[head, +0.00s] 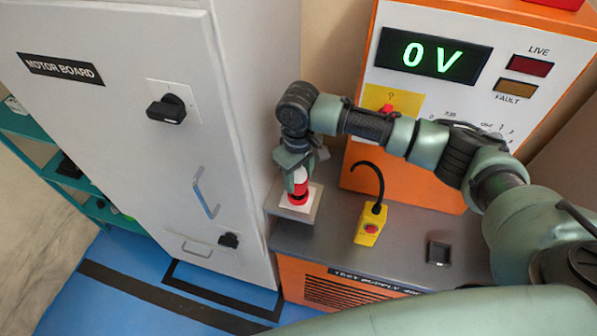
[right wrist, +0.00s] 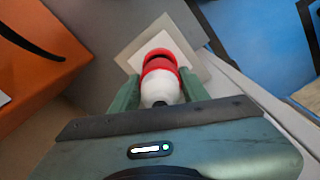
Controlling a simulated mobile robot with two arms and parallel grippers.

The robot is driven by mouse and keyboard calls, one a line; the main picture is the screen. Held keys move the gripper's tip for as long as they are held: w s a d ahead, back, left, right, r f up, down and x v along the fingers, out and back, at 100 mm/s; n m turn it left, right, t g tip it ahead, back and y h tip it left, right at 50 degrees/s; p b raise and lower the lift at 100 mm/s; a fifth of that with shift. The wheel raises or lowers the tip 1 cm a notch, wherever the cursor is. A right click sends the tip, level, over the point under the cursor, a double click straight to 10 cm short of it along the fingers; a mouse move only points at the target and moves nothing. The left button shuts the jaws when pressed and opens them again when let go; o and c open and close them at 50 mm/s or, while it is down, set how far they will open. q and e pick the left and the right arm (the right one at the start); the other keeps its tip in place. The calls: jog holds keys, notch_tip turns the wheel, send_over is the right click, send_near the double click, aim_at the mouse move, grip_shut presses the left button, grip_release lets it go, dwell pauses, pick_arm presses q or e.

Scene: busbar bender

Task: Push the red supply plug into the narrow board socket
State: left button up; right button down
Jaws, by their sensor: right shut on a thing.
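The red supply plug (head: 300,187), red with a white band, is held in my right gripper (head: 298,172) above a small white plate (head: 311,200) at the left end of the grey bench top. In the right wrist view the plug (right wrist: 160,80) sits between the two green fingers of my right gripper (right wrist: 157,90), with its red end toward the white plate (right wrist: 140,40). I cannot tell whether the plug touches the plate. The motor board (head: 130,130) is the tall grey cabinet at left. I cannot make out the narrow board socket for sure. My left gripper is not in view.
The orange test supply (head: 440,20) stands behind the bench and reads 0 V. A yellow box with a red button (head: 368,228) lies on the grey bench top (head: 400,255). The cabinet has a black rotary handle (head: 167,109), and blue floor (head: 120,270) lies in front of it.

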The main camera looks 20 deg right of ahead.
aim_at(299, 186)
jog(key=shift+f, duration=0.2)
dwell(0.5)
jog(key=shift+p, duration=0.55)
dwell(0.6)
jog(key=shift+p, duration=0.55)
dwell(0.4)
jog(key=shift+p, duration=0.5)
jog(key=shift+f+b, duration=0.3)
jog(key=shift+f, duration=1.15)
jog(key=shift+s+f, duration=0.15)
jog(key=shift+f, duration=0.1)
